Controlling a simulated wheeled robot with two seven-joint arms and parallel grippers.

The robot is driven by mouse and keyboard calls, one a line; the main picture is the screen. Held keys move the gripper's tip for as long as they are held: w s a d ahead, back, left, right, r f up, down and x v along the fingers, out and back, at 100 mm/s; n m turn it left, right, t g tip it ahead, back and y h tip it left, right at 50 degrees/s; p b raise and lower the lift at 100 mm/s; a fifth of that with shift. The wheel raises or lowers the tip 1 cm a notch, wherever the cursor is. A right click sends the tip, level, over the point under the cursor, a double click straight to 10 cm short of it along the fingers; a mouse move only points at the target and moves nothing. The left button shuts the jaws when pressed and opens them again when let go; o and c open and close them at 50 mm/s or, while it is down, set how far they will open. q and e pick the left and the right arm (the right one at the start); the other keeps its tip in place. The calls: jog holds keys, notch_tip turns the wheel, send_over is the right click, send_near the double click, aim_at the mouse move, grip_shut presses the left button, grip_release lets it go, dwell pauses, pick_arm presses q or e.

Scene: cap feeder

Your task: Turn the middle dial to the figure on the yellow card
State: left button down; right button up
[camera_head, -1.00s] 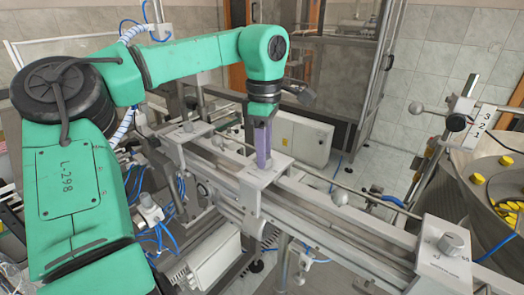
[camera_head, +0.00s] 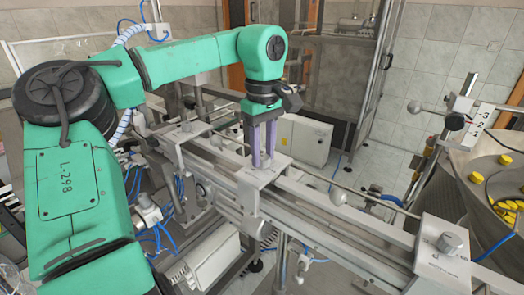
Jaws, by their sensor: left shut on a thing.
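My left gripper (camera_head: 263,163) points straight down at the middle dial's plate (camera_head: 266,183). Its two purple fingers are side by side with a narrow gap, shut on the middle dial, which is mostly hidden between the fingertips. The dial's figures cannot be read from here. The left dial (camera_head: 187,127) stands on its own plate farther back, and the right dial (camera_head: 449,243) on a plate at the front right. I do not see the yellow card. My right gripper is out of view.
A metal rail (camera_head: 345,232) runs between the dial plates. A round feeder bowl (camera_head: 478,205) with yellow caps stands at the right, near a white scale (camera_head: 484,117) with figures.

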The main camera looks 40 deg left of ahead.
aim_at(264, 157)
pick_arm(q)
jog(key=shift+s+f, duration=0.1)
jog(key=shift+f, duration=0.05)
jog(key=c, duration=0.5)
grip_release()
jog(key=shift+d, duration=0.1)
jog(key=shift+c, duration=0.2)
jog(key=shift+d, duration=0.15)
jog(key=shift+r, duration=0.25)
jog(key=shift+r, duration=0.3)
notch_tip(264, 157, up, 14)
jog(key=shift+f, duration=0.15)
